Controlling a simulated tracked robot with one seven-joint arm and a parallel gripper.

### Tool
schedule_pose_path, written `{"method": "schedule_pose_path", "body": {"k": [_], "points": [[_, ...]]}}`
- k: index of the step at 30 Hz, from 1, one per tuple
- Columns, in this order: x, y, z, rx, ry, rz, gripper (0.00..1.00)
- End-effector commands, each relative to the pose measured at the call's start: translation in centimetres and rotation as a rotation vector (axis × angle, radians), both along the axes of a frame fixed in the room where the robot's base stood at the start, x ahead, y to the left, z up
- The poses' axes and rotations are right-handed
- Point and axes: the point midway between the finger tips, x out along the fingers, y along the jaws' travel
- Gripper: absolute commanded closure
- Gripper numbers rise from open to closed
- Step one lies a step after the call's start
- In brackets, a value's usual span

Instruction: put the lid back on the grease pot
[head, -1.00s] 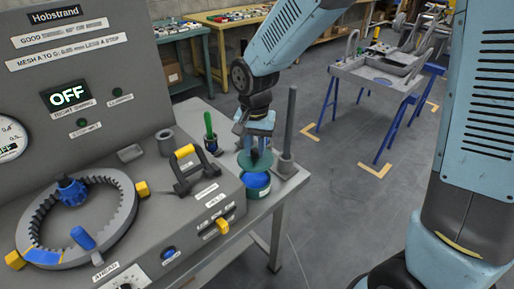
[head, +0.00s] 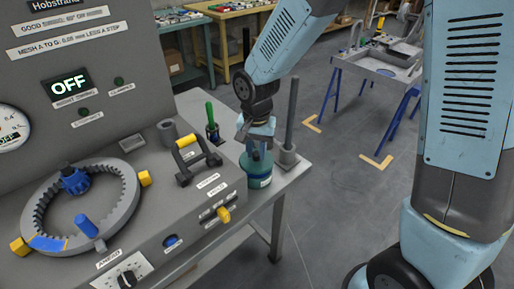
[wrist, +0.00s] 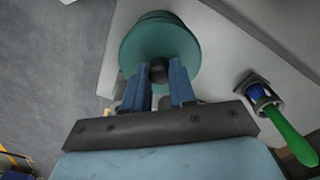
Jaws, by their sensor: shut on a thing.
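The grease pot (head: 258,182) is a teal tub with a pale label, standing on the bench's right part. The lid (wrist: 160,42) is a teal disc with a dark knob. My gripper (wrist: 159,78) is shut on the knob, with a blue finger on each side of it. In the head view my gripper (head: 258,148) is right above the pot, and the lid (head: 257,162) covers its mouth; no blue grease shows. I cannot tell whether the lid is fully seated or just above the rim. In the wrist view the pot is mostly hidden behind the lid.
A green-handled tool (head: 211,115) stands in a holder left of the pot; it also shows in the wrist view (wrist: 285,130). A grey upright post (head: 290,115) stands close on the pot's right. The grey machine (head: 180,215) with a black handle fills the left.

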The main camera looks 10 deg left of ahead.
Motion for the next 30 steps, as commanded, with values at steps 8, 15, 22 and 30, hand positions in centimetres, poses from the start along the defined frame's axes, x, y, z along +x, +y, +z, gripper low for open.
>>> {"method": "schedule_pose_path", "body": {"k": [8,15,22,30], "points": [[-0.11,-0.04,-0.02,0.0,0.0,0.0,1.0],[-0.15,-0.06,-0.03,0.0,0.0,-0.001,1.0],[-0.14,-0.07,-0.14,0.0,0.0,-0.001,1.0],[-0.15,-0.08,-0.57,0.0,0.0,-0.001,1.0]]}}
